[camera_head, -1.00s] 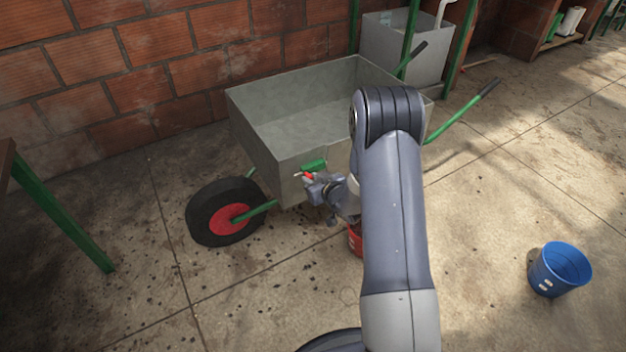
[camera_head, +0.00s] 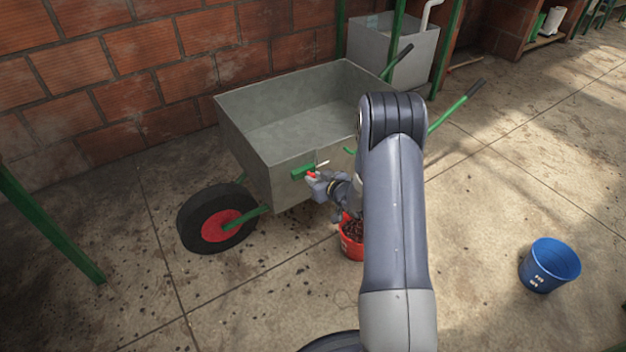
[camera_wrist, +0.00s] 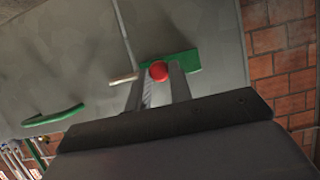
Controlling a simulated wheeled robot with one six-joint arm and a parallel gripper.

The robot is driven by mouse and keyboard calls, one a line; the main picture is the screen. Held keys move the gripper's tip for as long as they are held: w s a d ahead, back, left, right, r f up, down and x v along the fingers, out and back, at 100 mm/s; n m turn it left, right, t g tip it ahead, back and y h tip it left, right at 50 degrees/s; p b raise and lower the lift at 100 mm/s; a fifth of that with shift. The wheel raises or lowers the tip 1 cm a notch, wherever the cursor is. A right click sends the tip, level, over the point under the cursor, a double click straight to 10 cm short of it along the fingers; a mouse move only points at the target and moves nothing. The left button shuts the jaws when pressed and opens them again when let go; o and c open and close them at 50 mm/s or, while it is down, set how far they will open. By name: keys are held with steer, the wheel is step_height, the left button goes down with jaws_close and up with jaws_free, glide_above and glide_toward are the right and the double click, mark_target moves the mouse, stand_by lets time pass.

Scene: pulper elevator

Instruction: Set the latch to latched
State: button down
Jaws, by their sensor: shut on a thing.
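The latch is on the outer side of the grey wheelbarrow tray (camera_head: 240,143). It has a green plate (camera_head: 301,173), a red knob (camera_head: 311,175) and a thin pale rod (camera_head: 322,163). My gripper (camera_head: 317,179) is at the red knob, low on the tray's side. In the wrist view, my gripper's fingers (camera_wrist: 160,84) are closed around the red knob (camera_wrist: 159,71), in front of the green plate (camera_wrist: 186,60). A pale-tipped rod (camera_wrist: 124,78) shows left of the knob. My arm hides part of the tray's right side.
A red bucket (camera_head: 350,247) with dark contents stands on the floor below my gripper, partly behind my arm. A blue bucket (camera_head: 549,266) stands at the right. The wheelbarrow's black wheel (camera_head: 190,222) is at left. A brick wall (camera_head: 150,60) stands behind. Floor at right is largely clear.

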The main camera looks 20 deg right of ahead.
steer(key=c, duration=1.3)
jaws_free()
steer(key=shift+d, duration=0.25)
steer(key=shift+o, duration=0.2)
steer(key=p+v, duration=0.2)
steer(key=v, duration=0.8)
steer(key=shift+s+r, duration=0.2)
steer(key=shift+s, duration=0.1)
steer(key=b+x, duration=0.2)
steer(key=x, duration=0.8)
steer(key=shift+w+f, duration=0.15)
steer(key=shift+f, duration=0.05)
steer(key=shift+w+a, duration=0.2)
steer(key=shift+w, duration=0.05)
steer(key=shift+s+a, duration=0.15)
steer(key=shift+a, duration=0.1)
